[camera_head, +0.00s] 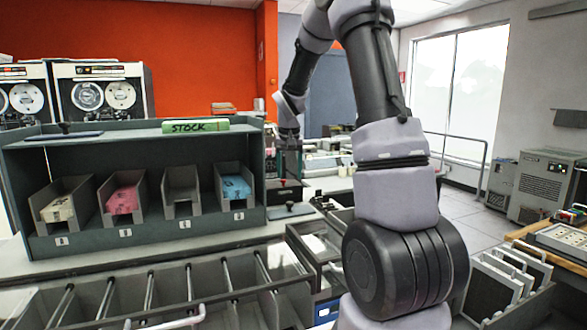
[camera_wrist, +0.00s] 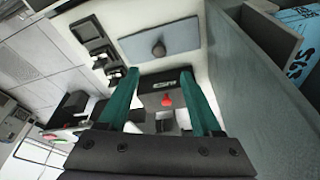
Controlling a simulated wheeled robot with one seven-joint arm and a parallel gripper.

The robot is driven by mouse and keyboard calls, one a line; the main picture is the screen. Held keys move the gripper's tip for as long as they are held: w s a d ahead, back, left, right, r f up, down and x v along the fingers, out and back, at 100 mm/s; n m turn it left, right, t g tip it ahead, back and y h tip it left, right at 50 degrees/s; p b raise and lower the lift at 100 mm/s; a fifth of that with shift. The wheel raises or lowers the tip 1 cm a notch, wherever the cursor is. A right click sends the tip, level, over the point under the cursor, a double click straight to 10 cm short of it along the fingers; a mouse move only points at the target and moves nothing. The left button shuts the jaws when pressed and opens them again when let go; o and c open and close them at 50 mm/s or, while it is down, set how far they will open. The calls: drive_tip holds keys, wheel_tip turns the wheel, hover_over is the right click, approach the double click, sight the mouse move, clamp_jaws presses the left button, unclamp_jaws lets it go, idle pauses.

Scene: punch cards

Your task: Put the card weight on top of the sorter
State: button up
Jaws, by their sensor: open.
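A flat blue-grey plate with a round knob, which looks like the card weight (camera_wrist: 183,37), lies on the pale counter in the wrist view. In the head view it (camera_head: 299,211) is just right of the grey cabinet. My gripper (camera_wrist: 156,80) is open and empty, its two teal fingers apart, with the plate beyond their tips in the wrist view. In the head view my gripper (camera_head: 289,160) is small, above the counter beside the cabinet. A similar knobbed plate (camera_head: 62,136) lies on the cabinet's top at left. I cannot tell for sure which unit is the sorter.
The grey cabinet (camera_head: 160,230) holds several bins, some with coloured cards; a green STOCK binder (camera_head: 195,126) lies on top. A black device with a red part (camera_wrist: 166,99) shows between my fingers. A row of open compartments (camera_head: 170,290) runs along the front.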

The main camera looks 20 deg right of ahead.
drive_tip(key=s+a+r+t, duration=0.1)
drive_tip(key=s+a+r, duration=0.2)
drive_tip(key=s+r, duration=0.6)
drive_tip(key=s+a+r+t+y, duration=0.1)
drive_tip(key=s+a+r, duration=0.2)
drive_tip(key=s, duration=0.8)
drive_tip(key=s+a+r+t+y, duration=0.2)
drive_tip(key=s+a+r, duration=0.1)
drive_tip(key=s, duration=0.8)
drive_tip(key=shift+a+r, duration=0.15)
drive_tip(key=shift+r, duration=0.2)
drive_tip(key=shift+w, duration=0.1)
